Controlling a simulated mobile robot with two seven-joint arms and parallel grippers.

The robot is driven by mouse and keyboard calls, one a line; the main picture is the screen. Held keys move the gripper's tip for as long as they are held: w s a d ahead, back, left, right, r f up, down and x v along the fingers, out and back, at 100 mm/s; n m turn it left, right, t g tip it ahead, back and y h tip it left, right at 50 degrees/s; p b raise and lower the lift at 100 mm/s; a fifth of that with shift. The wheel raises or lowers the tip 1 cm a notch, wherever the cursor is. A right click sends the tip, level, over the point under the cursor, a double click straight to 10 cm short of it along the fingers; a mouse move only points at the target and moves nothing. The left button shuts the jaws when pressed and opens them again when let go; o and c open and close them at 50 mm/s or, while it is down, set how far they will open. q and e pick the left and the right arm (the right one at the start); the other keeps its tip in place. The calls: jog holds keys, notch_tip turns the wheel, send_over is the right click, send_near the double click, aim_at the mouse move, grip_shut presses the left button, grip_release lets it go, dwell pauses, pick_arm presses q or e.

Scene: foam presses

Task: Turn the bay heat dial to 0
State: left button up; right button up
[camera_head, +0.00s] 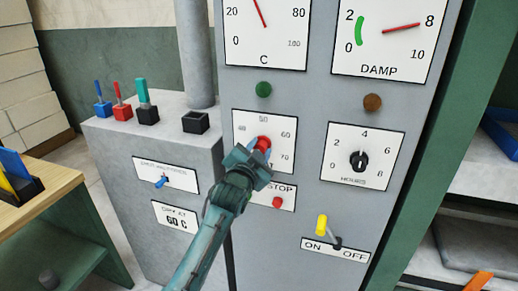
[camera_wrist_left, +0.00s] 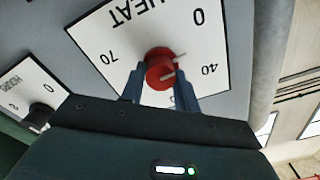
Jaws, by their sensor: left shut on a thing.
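The bay heat dial is a red knob (camera_head: 263,142) on a white scale plate (camera_head: 243,122) on the grey panel. In the left wrist view the red knob (camera_wrist_left: 159,66) sits under the upside-down word HEAT. Its pale pointer appears to lie between 0 and 40, nearer 40; the exact reading is hard to tell. My left gripper (camera_head: 258,152) is at the dial, its fingers shut on the knob's sides. In the head view it hides the lower left of the plate, including the 0. My right gripper is not in view.
A red stop button (camera_head: 277,202) is just below the dial. An HOURS dial (camera_head: 358,161) is to the right, and a yellow ON/OFF lever (camera_head: 322,225) is below it. The C gauge (camera_head: 265,35) and DAMP gauge (camera_head: 388,40) are above. Colored levers (camera_head: 122,103) stand on the grey box at left.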

pick_arm(q)
jog(key=n, duration=0.4)
jog(key=shift+n+p, duration=0.3)
jog(key=shift+n, duration=0.1)
dwell(0.4)
jog(key=o, duration=1)
jog(key=shift+c, duration=0.2)
jog(key=shift+a, duration=0.1)
